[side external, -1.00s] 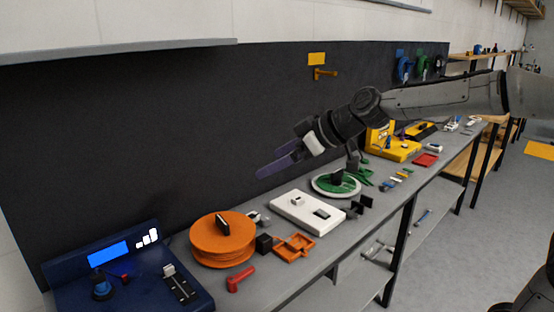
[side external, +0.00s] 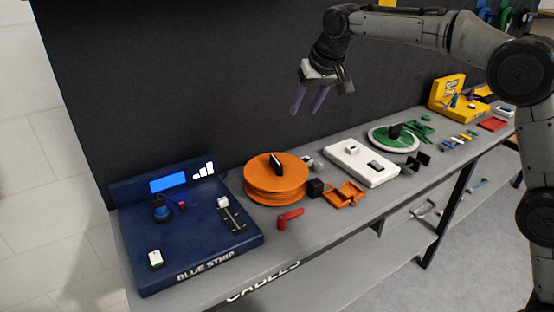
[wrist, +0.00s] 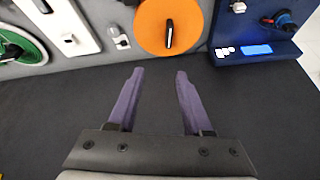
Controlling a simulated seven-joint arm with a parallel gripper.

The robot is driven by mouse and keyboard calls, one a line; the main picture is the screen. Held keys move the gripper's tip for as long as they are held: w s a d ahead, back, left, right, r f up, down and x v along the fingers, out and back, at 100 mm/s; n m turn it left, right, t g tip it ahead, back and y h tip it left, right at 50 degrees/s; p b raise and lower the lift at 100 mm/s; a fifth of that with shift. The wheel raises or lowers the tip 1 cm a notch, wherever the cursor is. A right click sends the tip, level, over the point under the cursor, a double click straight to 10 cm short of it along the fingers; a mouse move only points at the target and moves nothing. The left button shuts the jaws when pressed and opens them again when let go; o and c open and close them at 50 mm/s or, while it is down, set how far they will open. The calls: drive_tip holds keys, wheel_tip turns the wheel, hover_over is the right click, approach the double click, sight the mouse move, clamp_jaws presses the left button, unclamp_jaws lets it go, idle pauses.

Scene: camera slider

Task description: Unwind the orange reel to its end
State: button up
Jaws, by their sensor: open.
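The orange reel (side external: 276,183) lies flat on the grey bench, with a black handle (side external: 277,164) on its top. In the wrist view the reel (wrist: 152,25) is at the top centre with its black handle (wrist: 169,33) pointing up and down the picture. My gripper (side external: 309,112) has two purple fingers, spread apart and empty. It hangs above and behind the bench, up and to the right of the reel, clear of it. In the wrist view the fingers (wrist: 160,72) show the dark back panel between them.
A blue console (side external: 185,240) stands left of the reel. A red handle (side external: 290,217), a black block (side external: 315,188) and an orange tray (side external: 345,196) lie close to its right. A white box (side external: 361,163) and a green reel (side external: 394,138) stand farther right. Air above the reel is free.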

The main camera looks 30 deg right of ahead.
sight(276, 160)
drive_tip(key=shift+n+g+h, duration=0.3)
drive_tip(key=shift+g, duration=0.1)
drive_tip(key=a+x, duration=0.1)
drive_tip(key=x, duration=0.6)
drive_tip(key=a+x, duration=0.1)
drive_tip(key=x, duration=0.6)
drive_tip(key=a+x, duration=0.1)
drive_tip(key=x, duration=0.6)
drive_tip(key=shift+w+a, duration=0.35)
drive_tip(key=shift+c, duration=0.3)
clamp_jaws()
